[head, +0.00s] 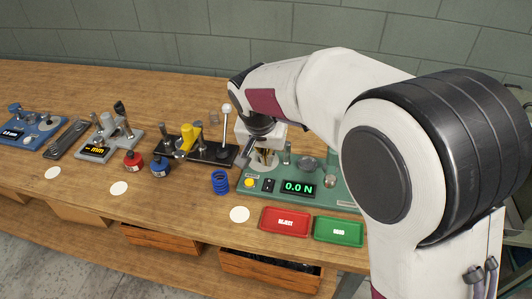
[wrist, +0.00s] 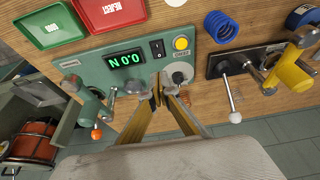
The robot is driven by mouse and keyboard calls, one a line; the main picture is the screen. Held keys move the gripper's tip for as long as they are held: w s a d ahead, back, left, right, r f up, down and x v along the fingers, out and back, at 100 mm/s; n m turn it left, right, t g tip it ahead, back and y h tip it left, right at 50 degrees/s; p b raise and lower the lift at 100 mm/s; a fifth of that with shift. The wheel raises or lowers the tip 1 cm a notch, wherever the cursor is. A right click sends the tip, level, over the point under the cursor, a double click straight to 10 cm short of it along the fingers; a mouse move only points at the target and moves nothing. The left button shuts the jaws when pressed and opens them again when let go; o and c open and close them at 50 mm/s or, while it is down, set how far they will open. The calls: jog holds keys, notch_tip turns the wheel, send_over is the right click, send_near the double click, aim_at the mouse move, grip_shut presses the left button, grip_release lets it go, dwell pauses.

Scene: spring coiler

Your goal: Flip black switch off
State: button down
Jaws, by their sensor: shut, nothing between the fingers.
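The black switch (head: 268,185) is a small rocker on the front of a green tester base (head: 255,201), between a round yellow button (head: 249,183) and a lit display (head: 299,188) reading 0.0 N in green. In the wrist view the switch (wrist: 157,48) shows upside down between the display (wrist: 127,60) and the yellow button (wrist: 181,43). I cannot tell which way its rocker is tipped. My gripper (wrist: 158,84) is shut and empty, its fingertips over the tester's base on the far side of the switch, apart from it. In the head view my gripper (head: 241,158) is partly hidden.
A red tray (head: 286,221) and a green tray (head: 338,230) lie in front of the tester. A blue spring (head: 220,182) stands left of it. A black-based coiler with a white-knobbed lever (head: 225,111) is farther left. Tester posts surround my fingers.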

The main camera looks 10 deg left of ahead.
aim_at(269, 180)
jog(key=x, duration=1)
jog(key=shift+s+f, duration=0.15)
jog(key=shift+s, duration=0.25)
